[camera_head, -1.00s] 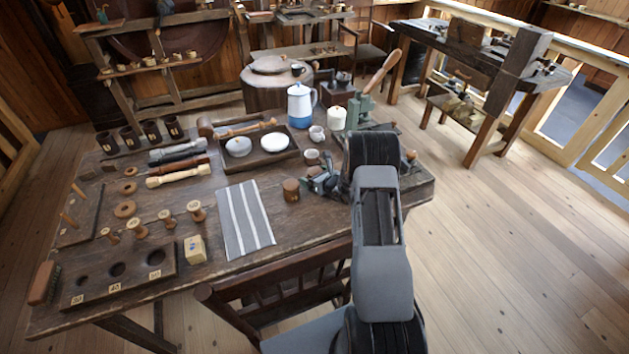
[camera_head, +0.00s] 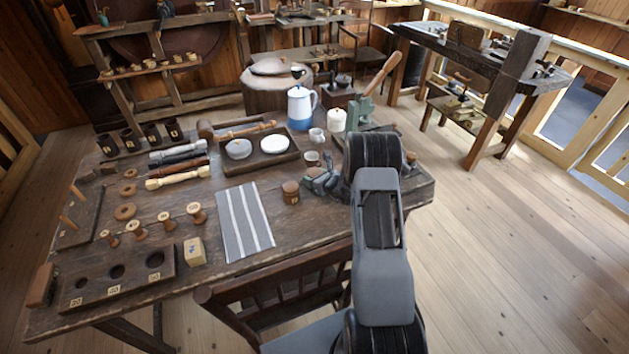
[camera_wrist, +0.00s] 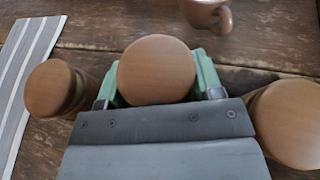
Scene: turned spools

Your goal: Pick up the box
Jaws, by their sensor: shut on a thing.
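A round wooden box with a smooth domed top (camera_wrist: 157,70) sits between the green fingers of my gripper (camera_wrist: 158,88) in the wrist view. The fingers are shut on its sides. In the head view my gripper (camera_head: 322,180) is low over the right part of the workbench, and my arm mostly hides the held box. A similar round wooden box (camera_wrist: 55,88) stands just left of the gripper; it also shows in the head view (camera_head: 290,192). Another round wooden top (camera_wrist: 290,120) is close on the right in the wrist view.
A cup (camera_wrist: 207,12) is just beyond the gripper. A striped cloth (camera_head: 243,220) lies to the left on the workbench (camera_head: 290,225). A tray (camera_head: 268,161), a blue and white pot (camera_head: 300,107) and a green metal tool (camera_head: 362,110) stand behind. A chair (camera_head: 285,290) is in front.

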